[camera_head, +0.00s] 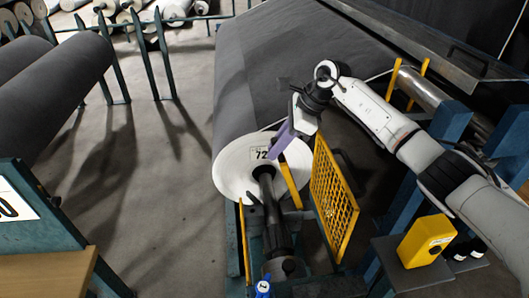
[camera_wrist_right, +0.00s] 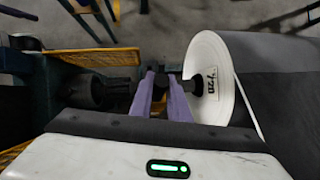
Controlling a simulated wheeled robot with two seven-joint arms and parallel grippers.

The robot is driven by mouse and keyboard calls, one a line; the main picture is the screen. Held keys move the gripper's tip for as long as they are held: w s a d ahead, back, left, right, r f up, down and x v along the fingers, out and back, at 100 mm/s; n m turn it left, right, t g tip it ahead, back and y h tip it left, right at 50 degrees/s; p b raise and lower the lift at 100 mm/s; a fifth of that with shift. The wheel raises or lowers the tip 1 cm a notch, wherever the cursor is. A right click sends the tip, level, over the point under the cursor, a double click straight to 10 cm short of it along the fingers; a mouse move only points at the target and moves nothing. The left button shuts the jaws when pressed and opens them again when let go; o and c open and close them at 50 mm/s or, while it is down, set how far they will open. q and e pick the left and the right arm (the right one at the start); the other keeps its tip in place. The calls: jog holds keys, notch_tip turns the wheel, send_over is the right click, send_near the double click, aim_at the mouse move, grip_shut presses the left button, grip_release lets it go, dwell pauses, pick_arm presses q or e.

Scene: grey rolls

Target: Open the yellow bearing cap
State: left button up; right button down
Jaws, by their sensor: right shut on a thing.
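The yellow bearing cap (camera_head: 291,186) shows as a slanted yellow bar beside the dark shaft (camera_head: 268,200), in front of the white roll end. It is tilted up, its top close to the purple fingertips. My right gripper (camera_head: 274,153) reaches in from the right and is shut on the cap's upper end; the exact contact is hard to see. My left gripper is not in view.
The grey roll (camera_head: 250,95) with a "72" label lies behind the cap. A yellow mesh guard (camera_head: 333,195) stands close to its right. A yellow box (camera_head: 425,240) sits at lower right. Other grey rolls (camera_head: 55,80) lie at left. Open floor (camera_head: 150,190) lies between.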

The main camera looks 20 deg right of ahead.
jog(key=shift+d, duration=0.2)
jog(key=c, duration=1.7)
grip_release()
jog(key=shift+a, duration=0.1)
jog(key=b+v, duration=0.1)
jog(key=v, duration=0.9)
jog(key=shift+s+r, duration=0.1)
jog(key=shift+r, duration=0.1)
